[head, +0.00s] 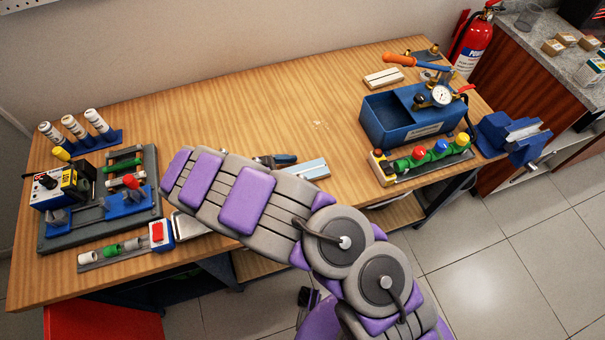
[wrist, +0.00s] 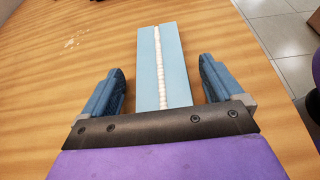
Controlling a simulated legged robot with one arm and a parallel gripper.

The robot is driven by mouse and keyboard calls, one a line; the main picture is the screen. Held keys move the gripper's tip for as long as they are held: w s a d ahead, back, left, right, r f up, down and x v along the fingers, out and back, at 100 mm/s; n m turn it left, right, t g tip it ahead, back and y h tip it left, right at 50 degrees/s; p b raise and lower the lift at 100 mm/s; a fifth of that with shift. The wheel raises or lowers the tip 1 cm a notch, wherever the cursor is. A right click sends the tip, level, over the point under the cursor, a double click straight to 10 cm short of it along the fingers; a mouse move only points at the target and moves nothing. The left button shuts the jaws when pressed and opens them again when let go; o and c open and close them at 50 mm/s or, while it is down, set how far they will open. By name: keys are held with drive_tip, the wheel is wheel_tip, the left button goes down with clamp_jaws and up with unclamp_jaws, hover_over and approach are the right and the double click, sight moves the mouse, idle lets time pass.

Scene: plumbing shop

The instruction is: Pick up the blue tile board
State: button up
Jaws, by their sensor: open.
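The blue tile board (wrist: 174,60) is a light blue strip with a white bead along its middle. It lies flat on the wooden workbench, and its near end is hidden behind my gripper's dark crossbar in the wrist view. My gripper (wrist: 162,82) is open, with one blue finger on each side of the board and a gap of bare wood on both sides. In the head view the board (head: 308,169) lies near the bench's front edge, just right of my gripper (head: 275,160), which is mostly hidden behind my arm.
The wooden workbench (head: 270,90) is clear behind the board. A blue pump box (head: 398,130) and a row of coloured valves (head: 425,155) stand to the right. A tool station (head: 100,195) and white-capped tubes (head: 75,128) stand left. A cream board (head: 384,77) lies at the back right.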

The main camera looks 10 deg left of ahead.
drive_tip(key=shift+w+d+f, duration=0.25)
drive_tip(key=shift+w+d, duration=0.05)
drive_tip(key=shift+d, duration=0.25)
drive_tip(key=shift+c, duration=0.2)
drive_tip(key=c, duration=1.2)
drive_tip(key=shift+o, duration=0.2)
drive_tip(key=shift+a+r, duration=0.1)
